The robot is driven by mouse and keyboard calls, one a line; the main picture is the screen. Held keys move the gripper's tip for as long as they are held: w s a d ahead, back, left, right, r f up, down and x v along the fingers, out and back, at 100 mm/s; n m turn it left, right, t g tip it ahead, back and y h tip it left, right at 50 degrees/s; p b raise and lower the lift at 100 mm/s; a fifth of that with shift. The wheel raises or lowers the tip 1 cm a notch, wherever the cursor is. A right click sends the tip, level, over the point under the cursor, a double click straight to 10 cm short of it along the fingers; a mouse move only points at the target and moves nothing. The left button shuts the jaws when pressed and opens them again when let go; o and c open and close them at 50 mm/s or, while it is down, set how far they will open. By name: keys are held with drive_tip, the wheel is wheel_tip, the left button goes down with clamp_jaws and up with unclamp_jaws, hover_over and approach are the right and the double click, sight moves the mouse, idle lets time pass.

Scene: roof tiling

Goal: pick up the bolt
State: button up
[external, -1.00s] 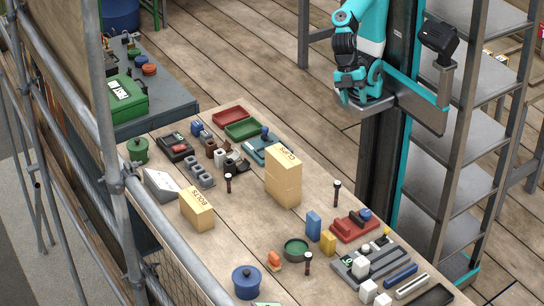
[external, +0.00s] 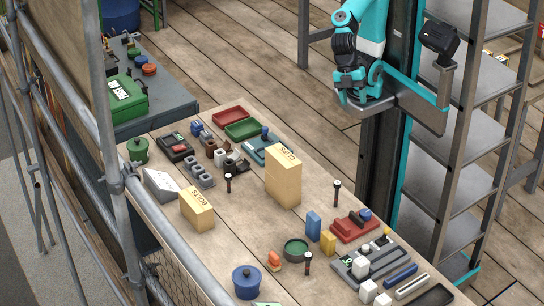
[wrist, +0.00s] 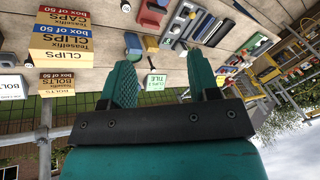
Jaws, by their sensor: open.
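Several small dark upright pieces stand on the workbench: one (external: 228,183) left of the tall box, one (external: 337,193) right of it, one (external: 308,263) near the front. They may be bolts, but they are too small to tell. A cardboard box marked BOLTS (external: 197,208) stands at the left of the bench and also shows in the wrist view (wrist: 57,106). My gripper (external: 347,97) is high beyond the bench's far right side, away from everything on it. In the wrist view its two green fingers (wrist: 161,82) are apart with nothing between them.
A tall CLIPS box (external: 283,176) stands mid-bench. Red (external: 230,115) and green (external: 243,130) trays lie at the back, a blue pot (external: 247,281) at the front. Scaffold poles (external: 119,150) run along the left; a shelf rack (external: 465,125) stands at right. Bare wood lies around the CLIPS box.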

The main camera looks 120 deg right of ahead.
drive_tip(key=w+a+f+t+b, duration=0.1)
drive_tip(key=w+a+f+b, duration=0.2)
drive_tip(key=w, duration=0.3)
drive_tip(key=w+a+f+n+h+b, duration=0.1)
drive_tip(key=w+a+f+b, duration=0.15)
drive_tip(key=w+b, duration=0.2)
drive_tip(key=w+a+f+t+b, duration=0.1)
drive_tip(key=w+a+f+b, duration=0.2)
drive_tip(key=w, duration=0.3)
drive_tip(key=t+b, duration=0.1)
drive_tip(key=b, duration=0.5)
approach(309, 253)
drive_tip(key=shift+p+x, duration=0.8)
drive_tip(key=shift+x, duration=5.35)
drive_tip(key=shift+d, duration=0.1)
drive_tip(key=shift+c, duration=0.3)
drive_tip(key=c, duration=0.9)
